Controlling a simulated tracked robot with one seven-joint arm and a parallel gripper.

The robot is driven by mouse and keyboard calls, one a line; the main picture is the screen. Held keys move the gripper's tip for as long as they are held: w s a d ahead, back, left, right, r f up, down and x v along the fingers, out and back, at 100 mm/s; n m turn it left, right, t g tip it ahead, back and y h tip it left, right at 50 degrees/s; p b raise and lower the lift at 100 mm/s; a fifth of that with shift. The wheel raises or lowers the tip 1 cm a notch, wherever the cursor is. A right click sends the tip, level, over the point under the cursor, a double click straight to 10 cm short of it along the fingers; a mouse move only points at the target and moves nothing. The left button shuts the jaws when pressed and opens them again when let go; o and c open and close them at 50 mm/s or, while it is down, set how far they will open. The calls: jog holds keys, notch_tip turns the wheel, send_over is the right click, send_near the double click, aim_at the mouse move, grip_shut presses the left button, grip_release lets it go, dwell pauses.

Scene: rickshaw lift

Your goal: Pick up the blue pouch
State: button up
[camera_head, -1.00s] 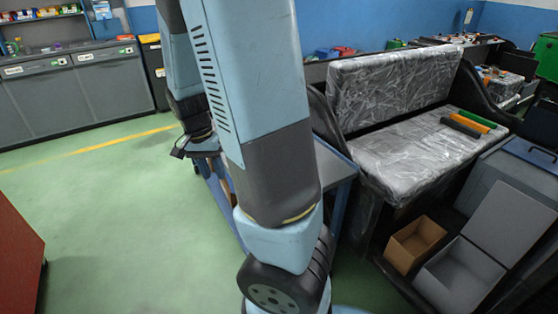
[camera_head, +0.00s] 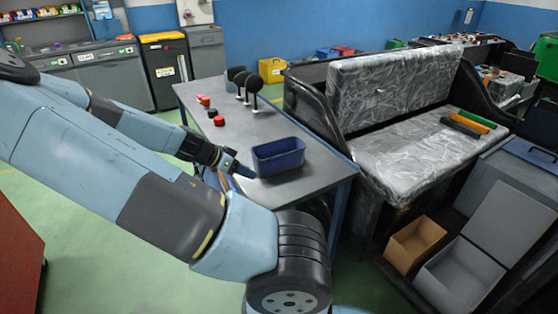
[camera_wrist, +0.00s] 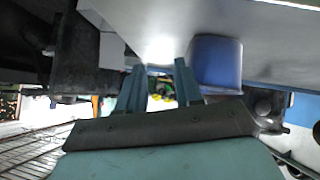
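I cannot make out a clear blue pouch. A blue open-topped bin (camera_head: 278,156) stands on the near end of the grey worktable. The bin also shows in the wrist view (camera_wrist: 216,62), to the right of the fingers. My gripper (camera_head: 243,170) is at the table's left edge, just left of the bin and apart from it. In the wrist view the two blue-grey fingers (camera_wrist: 160,84) stand apart with nothing seen held between them.
The worktable (camera_head: 310,180) also carries red buttons (camera_head: 212,112) and black upright knobs (camera_head: 253,82) farther back. Right of it is a plastic-wrapped seat (camera_head: 420,150) with coloured rolls (camera_head: 470,122). A cardboard box (camera_head: 414,245) lies lower right. Green floor is clear at left.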

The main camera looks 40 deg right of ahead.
aim_at(279, 157)
notch_tip(279, 157, up, 4)
jog(key=w+d+r+m+h, duration=0.1)
jog(key=w+d+m+h, duration=0.1)
jog(key=w+h, duration=0.15)
jog(key=shift+h, duration=0.35)
jog(key=shift+f+x, duration=0.2)
jog(key=shift+x, duration=6.95)
jog(key=shift+w, duration=0.15)
jog(key=shift+c, duration=0.2)
grip_shut()
